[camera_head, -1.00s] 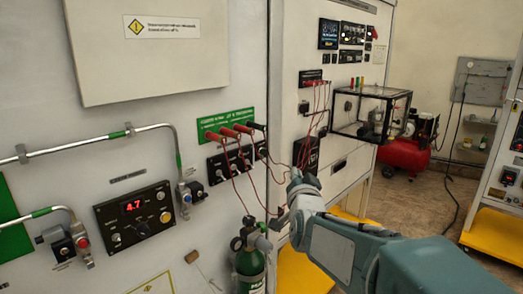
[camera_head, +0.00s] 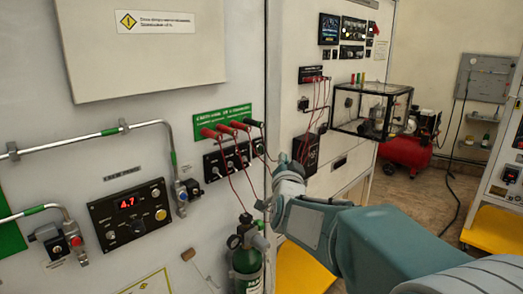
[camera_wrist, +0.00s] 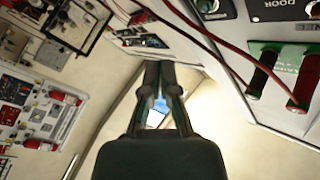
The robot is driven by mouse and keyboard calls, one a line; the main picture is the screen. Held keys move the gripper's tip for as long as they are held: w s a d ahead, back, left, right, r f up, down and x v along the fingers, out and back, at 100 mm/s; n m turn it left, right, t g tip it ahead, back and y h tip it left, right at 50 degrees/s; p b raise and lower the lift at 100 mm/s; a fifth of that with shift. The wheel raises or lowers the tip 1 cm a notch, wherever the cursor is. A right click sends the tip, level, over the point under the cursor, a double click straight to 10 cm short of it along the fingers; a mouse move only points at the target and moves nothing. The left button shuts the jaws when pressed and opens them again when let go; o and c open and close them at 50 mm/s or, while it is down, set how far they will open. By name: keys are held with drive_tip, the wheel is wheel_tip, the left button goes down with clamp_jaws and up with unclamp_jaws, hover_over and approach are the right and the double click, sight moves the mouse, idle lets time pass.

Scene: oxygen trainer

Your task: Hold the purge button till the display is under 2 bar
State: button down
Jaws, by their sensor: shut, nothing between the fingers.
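A black control box (camera_head: 130,216) is on the white panel at lower left in the head view. Its red display (camera_head: 127,203) reads 4.7. A yellow round button (camera_head: 160,214) and smaller knobs are on the box; the labels are too small to read, so I cannot tell which control is the purge button. My gripper (camera_head: 283,161) is shut and empty, well to the right of the box, in front of the hanging red cables. In the wrist view my gripper (camera_wrist: 158,70) has its fingers together, with no button between them; the box is not identifiable there.
Red and black plugs (camera_head: 226,129) with dangling cables stick out from a green plate (camera_head: 222,119). A green cylinder (camera_head: 247,265) stands below. Pipes with valves (camera_head: 185,190) flank the box. A glass case (camera_head: 371,108) and a red compressor (camera_head: 405,152) are at right.

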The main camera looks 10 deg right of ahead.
sight(260, 149)
drive_tip(key=w+a, duration=0.3)
drive_tip(key=shift+w, duration=0.35)
drive_tip(key=shift+w+a, duration=0.1)
drive_tip(key=shift+w, duration=0.05)
idle(1.1)
drive_tip(key=shift+w+a+r, duration=0.1)
drive_tip(key=shift+w+a, duration=0.05)
drive_tip(key=shift+w, duration=0.1)
drive_tip(key=shift+w+a, duration=0.25)
drive_tip(key=shift+w, duration=0.05)
idle(0.8)
idle(1.7)
drive_tip(key=shift+s+d, duration=0.5)
drive_tip(key=shift+s, duration=0.15)
